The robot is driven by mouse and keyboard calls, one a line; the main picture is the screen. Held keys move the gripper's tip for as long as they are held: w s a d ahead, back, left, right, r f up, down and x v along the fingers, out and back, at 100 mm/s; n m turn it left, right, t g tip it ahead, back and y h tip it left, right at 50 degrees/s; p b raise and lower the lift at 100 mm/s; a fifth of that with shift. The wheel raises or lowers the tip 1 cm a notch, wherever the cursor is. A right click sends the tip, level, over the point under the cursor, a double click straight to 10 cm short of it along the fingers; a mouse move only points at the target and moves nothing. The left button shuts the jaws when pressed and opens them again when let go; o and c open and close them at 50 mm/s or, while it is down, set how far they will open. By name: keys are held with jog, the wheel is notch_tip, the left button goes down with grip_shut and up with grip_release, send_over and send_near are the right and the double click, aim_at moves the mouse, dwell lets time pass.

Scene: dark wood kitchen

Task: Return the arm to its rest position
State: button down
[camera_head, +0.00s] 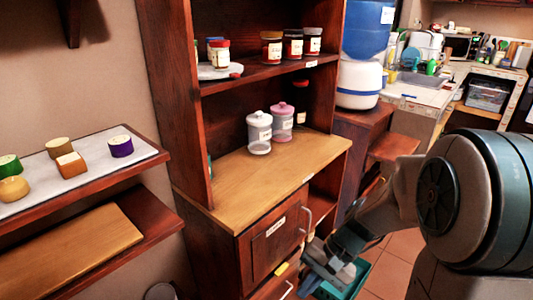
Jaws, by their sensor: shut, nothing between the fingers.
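My arm reaches in from the right edge, with a large dark grey joint at the right and slimmer links running down and left. My gripper (318,272) is at the low end of the arm, in front of the wooden cabinet (222,228) near its drawers. It is shut and holds nothing. Its fingertips are small and partly dark in this view, so their exact gap to the drawer front is hard to tell.
A teal bin (354,280) stands on the tiled floor just by the gripper. A drawer handle (307,220) sticks out close to it. Two lidded jars (259,135) stand on the cabinet top. A shelf (100,173) is at left. Open floor (392,270) lies right of the bin.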

jog(key=s+d+r+n+t+h+p, duration=0.2)
jog(key=s+d+r+h+p, duration=0.1)
jog(key=r, duration=0.7)
jog(key=s+d+r+n+t+h+p, duration=0.2)
jog(key=r+p, duration=0.4)
jog(key=r, duration=0.4)
jog(key=shift+s+d+n+t+h, duration=0.4)
jog(key=shift+s+d+n+h, duration=0.1)
jog(key=shift+s+n+h, duration=0.1)
